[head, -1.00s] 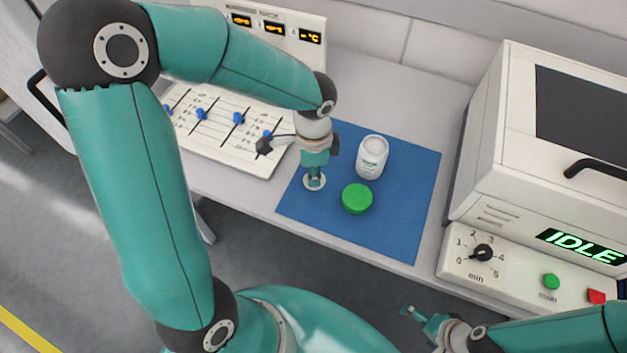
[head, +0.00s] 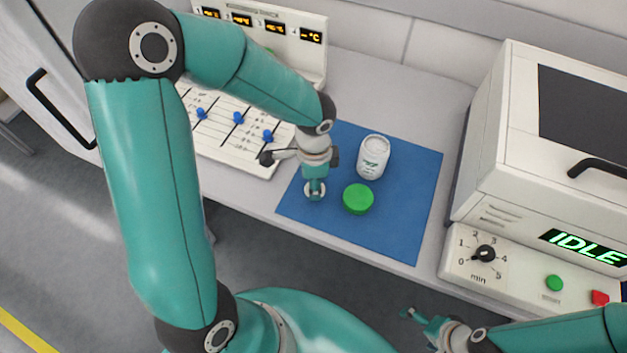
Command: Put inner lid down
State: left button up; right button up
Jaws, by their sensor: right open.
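My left gripper (head: 315,188) points down over the left part of the blue mat (head: 405,205). It is shut on the small white inner lid (head: 309,194), a disc partly hidden by the fingers. I cannot tell whether the disc touches the mat. A white jar (head: 373,158) with a printed label stands upright on the mat, to the right of this gripper. A green screw lid (head: 358,199) lies on the mat in front of the jar. My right gripper (head: 420,318) is open and empty, beyond the bench's front edge at the bottom.
A white device with an IDLE display (head: 580,246), a dial and buttons stands at the right. A panel with blue sliders (head: 238,118) and temperature displays stands behind the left arm. The front right of the mat is clear.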

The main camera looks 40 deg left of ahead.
pick_arm(q)
jog(key=shift+r, duration=0.1)
jog(key=shift+r, duration=0.25)
notch_tip(320, 180, up, 12)
jog(key=p, duration=0.1)
jog(key=shift+f+p, duration=0.2)
jog(key=shift+p, duration=0.15)
